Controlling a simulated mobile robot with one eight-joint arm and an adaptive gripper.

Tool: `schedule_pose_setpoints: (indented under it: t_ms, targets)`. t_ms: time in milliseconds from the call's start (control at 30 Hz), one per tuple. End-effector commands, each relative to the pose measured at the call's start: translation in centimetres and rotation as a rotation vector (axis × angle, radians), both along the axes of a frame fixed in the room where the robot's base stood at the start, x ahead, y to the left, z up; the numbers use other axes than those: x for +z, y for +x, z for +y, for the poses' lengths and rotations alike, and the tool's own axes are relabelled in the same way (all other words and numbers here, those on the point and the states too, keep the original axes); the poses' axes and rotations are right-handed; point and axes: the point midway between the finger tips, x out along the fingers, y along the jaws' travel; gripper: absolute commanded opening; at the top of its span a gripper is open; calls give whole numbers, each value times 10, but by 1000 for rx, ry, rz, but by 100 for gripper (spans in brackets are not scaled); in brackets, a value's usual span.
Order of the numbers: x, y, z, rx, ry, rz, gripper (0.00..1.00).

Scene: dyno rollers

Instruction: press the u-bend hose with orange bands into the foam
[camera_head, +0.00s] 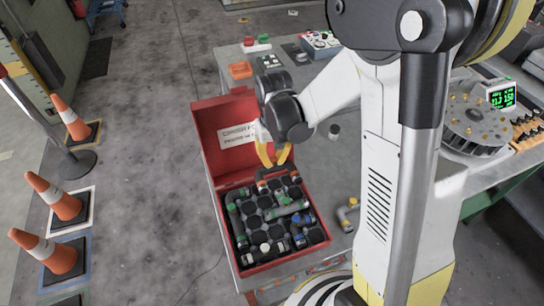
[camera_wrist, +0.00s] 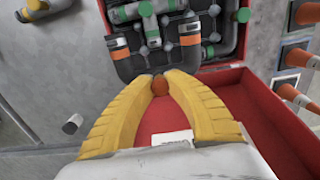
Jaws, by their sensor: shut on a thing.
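The black u-bend hose with orange bands (camera_wrist: 128,66) shows in the wrist view with its bend toward my gripper and one orange band on each leg. My gripper (camera_wrist: 160,82) is shut on the bend, with a small orange-brown piece between the fingertips. In the head view my gripper (camera_head: 273,158) points down at the far end of the open red case, just inside the lid side. The hose (camera_head: 264,181) is partly hidden there by the fingers. The dark foam (camera_head: 252,224) fills the case and holds several other fittings. I cannot tell how deep the hose sits.
The red lid (camera_head: 209,140) stands open behind my gripper. Fittings with green and blue bands crowd the foam beside the hose. A grey elbow (camera_head: 347,214) and a small cylinder (camera_head: 334,131) lie on the table right of the case. Traffic cones (camera_head: 61,202) stand on the floor at left.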

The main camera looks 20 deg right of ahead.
Motion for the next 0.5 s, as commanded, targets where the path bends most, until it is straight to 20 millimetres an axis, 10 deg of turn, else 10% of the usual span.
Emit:
schedule_pose_setpoints:
  t_ms: [500]
  targets:
    - [-48,0,0,0,0,0,0]
